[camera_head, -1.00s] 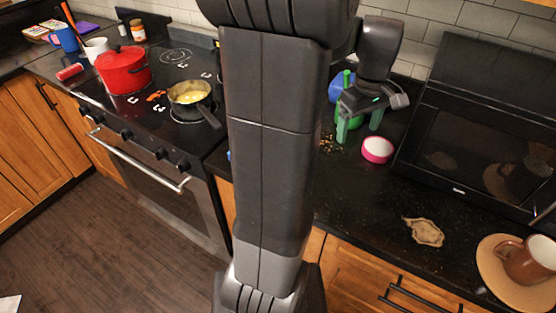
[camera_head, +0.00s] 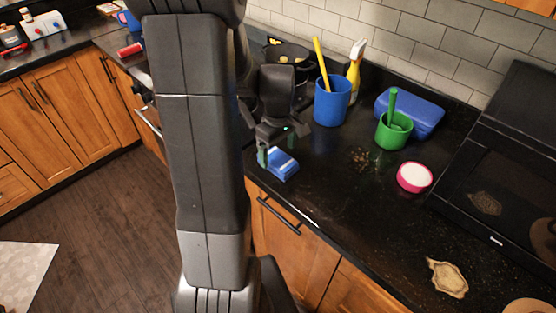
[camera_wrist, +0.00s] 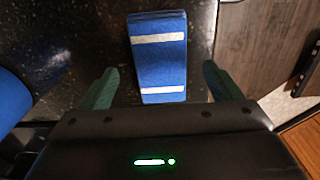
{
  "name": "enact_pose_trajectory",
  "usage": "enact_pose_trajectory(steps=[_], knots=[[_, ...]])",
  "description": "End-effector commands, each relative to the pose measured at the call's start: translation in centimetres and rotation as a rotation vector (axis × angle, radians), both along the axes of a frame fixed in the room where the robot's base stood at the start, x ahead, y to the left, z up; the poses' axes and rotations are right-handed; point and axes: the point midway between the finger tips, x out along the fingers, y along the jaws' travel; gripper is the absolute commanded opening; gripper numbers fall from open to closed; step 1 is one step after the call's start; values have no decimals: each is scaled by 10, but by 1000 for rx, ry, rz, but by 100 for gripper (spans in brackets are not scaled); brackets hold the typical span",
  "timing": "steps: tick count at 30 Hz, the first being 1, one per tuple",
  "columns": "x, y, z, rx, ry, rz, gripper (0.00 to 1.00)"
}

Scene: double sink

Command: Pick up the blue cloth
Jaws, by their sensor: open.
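The blue cloth (camera_head: 283,167) is a folded blue bundle with pale stripes. It lies on the black counter near its front edge, just left of the crumbs in the head view. In the wrist view the cloth (camera_wrist: 158,62) stands lengthwise ahead of my gripper, with two whitish bands across it. My gripper (camera_head: 272,156) is open and empty, close to the cloth. In the wrist view its green fingers (camera_wrist: 160,88) sit on either side of the cloth's near end, with gaps on both sides. Whether the fingertips are at the cloth's height is hard to tell.
A blue bucket (camera_head: 331,103) with a yellow handle stands behind, with a yellow spray bottle (camera_head: 354,77). A green cup (camera_head: 393,132), a blue box (camera_head: 412,110) and a pink-rimmed round container (camera_head: 414,177) stand right. Crumbs (camera_head: 366,160) and a brown spill (camera_head: 447,278) mark the counter.

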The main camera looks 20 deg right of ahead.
Motion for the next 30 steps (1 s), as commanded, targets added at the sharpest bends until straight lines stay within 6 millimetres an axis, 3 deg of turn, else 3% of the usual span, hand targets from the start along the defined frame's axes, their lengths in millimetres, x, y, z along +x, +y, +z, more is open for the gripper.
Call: enact_pose_trajectory(steps=[6,13,14,21,30], knots=[[0,0,-20,1,1,0,85],[0,0,-22,0,0,0,85],[0,0,-22,0,0,0,84],[0,0,-22,0,0,0,37],[0,0,-19,-1,-1,0,37]])
